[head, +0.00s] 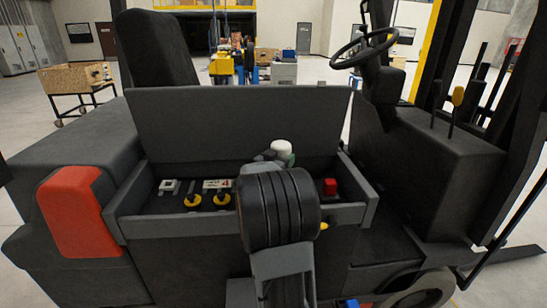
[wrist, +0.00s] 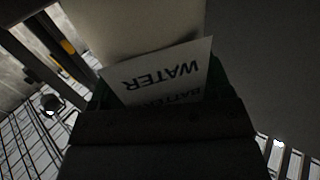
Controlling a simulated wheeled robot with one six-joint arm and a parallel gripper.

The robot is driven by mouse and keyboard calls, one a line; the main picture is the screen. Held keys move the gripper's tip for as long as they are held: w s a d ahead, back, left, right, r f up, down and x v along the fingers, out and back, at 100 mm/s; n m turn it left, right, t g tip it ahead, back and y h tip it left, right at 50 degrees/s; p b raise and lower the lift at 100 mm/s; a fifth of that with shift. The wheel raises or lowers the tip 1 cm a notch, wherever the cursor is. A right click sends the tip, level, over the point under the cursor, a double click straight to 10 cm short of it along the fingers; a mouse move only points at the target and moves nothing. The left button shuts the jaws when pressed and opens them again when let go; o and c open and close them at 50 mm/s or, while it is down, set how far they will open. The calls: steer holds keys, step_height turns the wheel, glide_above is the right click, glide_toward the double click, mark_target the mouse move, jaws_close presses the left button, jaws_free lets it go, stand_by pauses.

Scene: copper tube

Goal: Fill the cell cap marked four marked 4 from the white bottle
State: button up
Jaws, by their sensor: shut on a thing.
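A white bottle (head: 281,148) shows its pale top in the head view, with green below, just behind my arm over the open battery compartment. In the wrist view the white bottle (wrist: 130,30) fills the upper middle, with a label reading WATER, upside down to me. My gripper (head: 268,157) is shut on the bottle; its dark jaws (wrist: 160,125) cross the wrist view. A yellow cell cap (head: 222,200) sits on the battery below a white tag (head: 222,184) marked 4. My arm hides the middle of the battery, and I cannot see the bottle's spout.
Another yellow cap (head: 192,200) lies to the left, and a red terminal (head: 330,187) to the right. The compartment's front wall (head: 180,225) and raised cover (head: 210,120) bound the space. A steering wheel (head: 364,48) and levers stand to the right.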

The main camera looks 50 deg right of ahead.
steer(key=shift+f+b, duration=0.3)
stand_by(0.4)
steer(key=shift+f+b, duration=0.75)
steer(key=shift+f, duration=0.35)
stand_by(6.2)
